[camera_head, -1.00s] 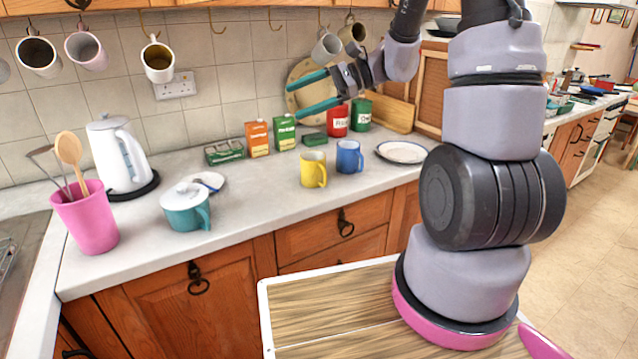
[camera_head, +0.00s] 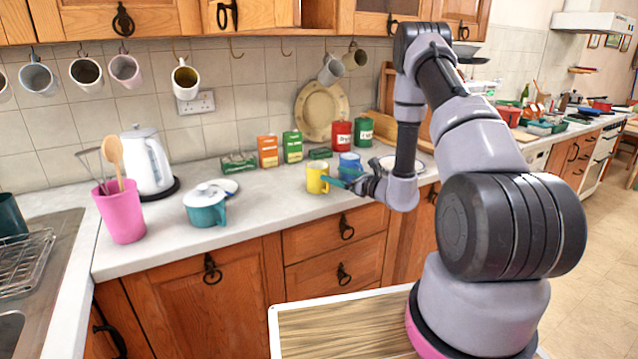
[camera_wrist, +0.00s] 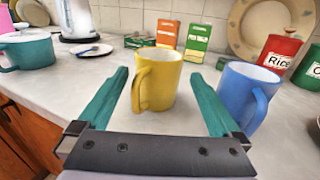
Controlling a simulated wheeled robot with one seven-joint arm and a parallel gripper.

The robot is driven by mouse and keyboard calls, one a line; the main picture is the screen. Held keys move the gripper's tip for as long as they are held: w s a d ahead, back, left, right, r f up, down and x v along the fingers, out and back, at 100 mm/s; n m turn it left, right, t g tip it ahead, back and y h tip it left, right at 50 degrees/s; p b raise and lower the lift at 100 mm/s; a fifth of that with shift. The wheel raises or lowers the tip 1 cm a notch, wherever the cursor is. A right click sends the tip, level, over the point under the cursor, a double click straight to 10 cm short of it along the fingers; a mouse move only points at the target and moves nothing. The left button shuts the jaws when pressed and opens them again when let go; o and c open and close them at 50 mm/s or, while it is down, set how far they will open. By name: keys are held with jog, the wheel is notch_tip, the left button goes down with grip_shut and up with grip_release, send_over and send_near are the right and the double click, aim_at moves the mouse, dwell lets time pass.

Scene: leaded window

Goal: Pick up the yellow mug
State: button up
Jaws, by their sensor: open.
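The yellow mug (camera_head: 317,178) stands upright on the counter near its front edge. In the wrist view, the yellow mug (camera_wrist: 157,80) is centred ahead, its handle facing me and slightly left. My gripper (camera_head: 343,177) is beside the mug at counter height. In the wrist view my gripper (camera_wrist: 160,88) has its two teal fingers spread apart, with the mug between or just beyond their tips; I cannot tell exactly how deep. Nothing is gripped. The blue mug (camera_wrist: 246,95) stands close to the right finger; in the head view the blue mug (camera_head: 350,160) is partly hidden.
A teal lidded pot (camera_head: 205,207) and a pink utensil pot (camera_head: 122,212) stand to the left. Cartons (camera_head: 268,151) and red (camera_head: 342,134) and green canisters stand behind. A plate (camera_head: 415,165) lies right, partly behind my arm. Mugs hang above.

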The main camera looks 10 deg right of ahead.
aim_at(325, 170)
jog(key=x, duration=0.7)
jog(key=shift+w+a, duration=0.15)
jog(key=shift+a, duration=0.05)
jog(key=c, duration=1.4)
jog(key=shift+o, duration=0.2)
